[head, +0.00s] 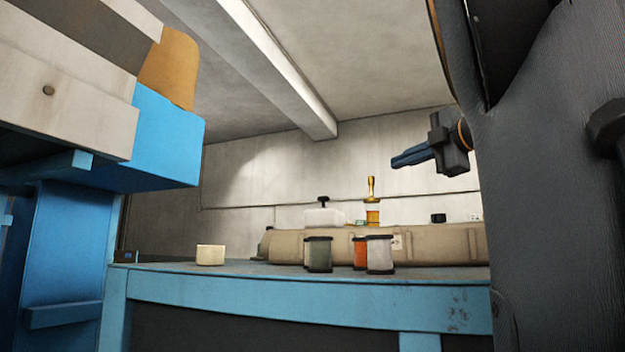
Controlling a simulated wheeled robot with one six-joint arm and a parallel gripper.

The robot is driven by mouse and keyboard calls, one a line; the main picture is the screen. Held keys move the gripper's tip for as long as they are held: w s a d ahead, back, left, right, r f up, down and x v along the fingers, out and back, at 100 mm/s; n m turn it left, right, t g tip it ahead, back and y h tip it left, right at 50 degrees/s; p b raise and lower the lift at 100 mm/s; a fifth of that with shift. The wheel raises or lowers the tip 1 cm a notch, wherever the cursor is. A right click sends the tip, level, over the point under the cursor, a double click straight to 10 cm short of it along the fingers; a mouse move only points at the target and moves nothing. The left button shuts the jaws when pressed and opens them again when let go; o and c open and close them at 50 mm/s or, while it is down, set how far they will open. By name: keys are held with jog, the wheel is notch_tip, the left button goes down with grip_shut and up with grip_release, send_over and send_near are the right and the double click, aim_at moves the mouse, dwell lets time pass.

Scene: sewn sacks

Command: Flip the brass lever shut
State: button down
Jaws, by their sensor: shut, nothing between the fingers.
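The brass lever (371,188) stands upright at the back of the table, its handle pointing up above a brass-coloured body (373,216). Its base is hidden behind a long beige sack-like roll. My gripper (394,162) is in the air above the table, to the right of the lever and a little higher in the picture. Its blue fingers are closed together, point left and hold nothing. The fingertips look apart from the lever; the depth between them is hard to tell.
The beige roll (440,243) lies along the blue table (250,290). Grey-green (319,256), orange (360,254) and white (380,256) containers stand before it. A white container with a black knob (323,216) stands behind. Blue shelving (160,135) fills the left.

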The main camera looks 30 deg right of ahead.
jog(key=p, duration=0.2)
send_near(371, 186)
jog(key=w+a+r, duration=0.2)
jog(key=w+a, duration=0.1)
jog(key=a, duration=0.1)
jog(key=shift+w+d+f+p, duration=0.15)
jog(key=shift+w+d+p, duration=0.5)
jog(key=shift+w+d, duration=0.65)
